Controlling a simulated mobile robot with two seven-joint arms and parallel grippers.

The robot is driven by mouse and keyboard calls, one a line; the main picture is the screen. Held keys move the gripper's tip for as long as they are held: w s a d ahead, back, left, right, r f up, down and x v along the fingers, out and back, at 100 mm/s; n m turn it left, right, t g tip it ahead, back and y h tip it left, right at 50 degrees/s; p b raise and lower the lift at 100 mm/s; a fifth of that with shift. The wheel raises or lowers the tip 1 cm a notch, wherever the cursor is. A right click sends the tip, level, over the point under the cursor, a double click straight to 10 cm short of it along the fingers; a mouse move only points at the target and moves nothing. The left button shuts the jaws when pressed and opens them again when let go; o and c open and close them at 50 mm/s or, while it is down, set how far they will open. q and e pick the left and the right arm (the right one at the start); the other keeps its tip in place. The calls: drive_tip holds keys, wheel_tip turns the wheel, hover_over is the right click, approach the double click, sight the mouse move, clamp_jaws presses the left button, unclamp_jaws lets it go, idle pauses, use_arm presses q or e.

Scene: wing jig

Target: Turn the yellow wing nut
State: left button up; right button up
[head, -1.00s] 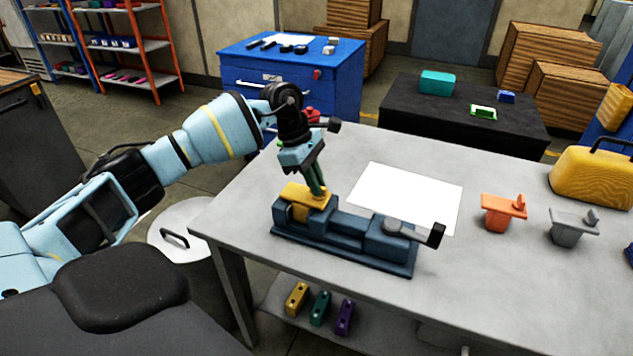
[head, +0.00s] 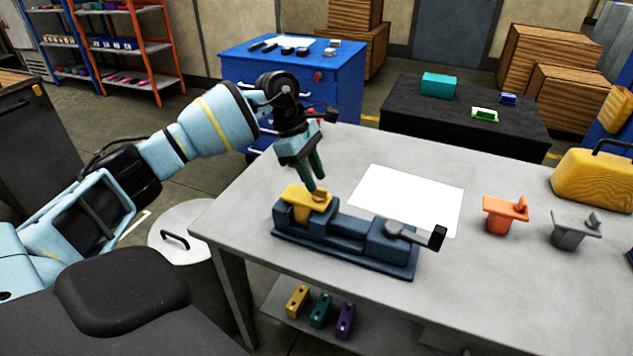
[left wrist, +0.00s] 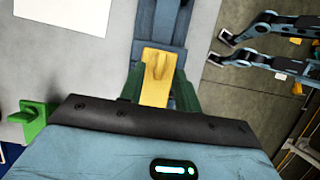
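The yellow wing nut (head: 300,197) sits in the left end of the dark blue jig (head: 345,250), its small upright wing showing at its right side. In the left wrist view the yellow wing nut (left wrist: 157,85) lies centred between the two green fingers. My left gripper (head: 319,184) points down just above the nut, its fingers spread apart. In the left wrist view my left gripper (left wrist: 159,92) is open, one finger on each side of the nut, holding nothing. I cannot make out my right gripper in either view.
The jig has a grey lever with a black end (head: 437,238) at its right. A white sheet (head: 408,198) lies behind it. An orange part (head: 502,212), a grey part (head: 573,230) and a yellow case (head: 597,180) stand to the right. The table front is mostly clear.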

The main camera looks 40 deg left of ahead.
use_arm(q)
drive_tip(key=shift+v, duration=2.7)
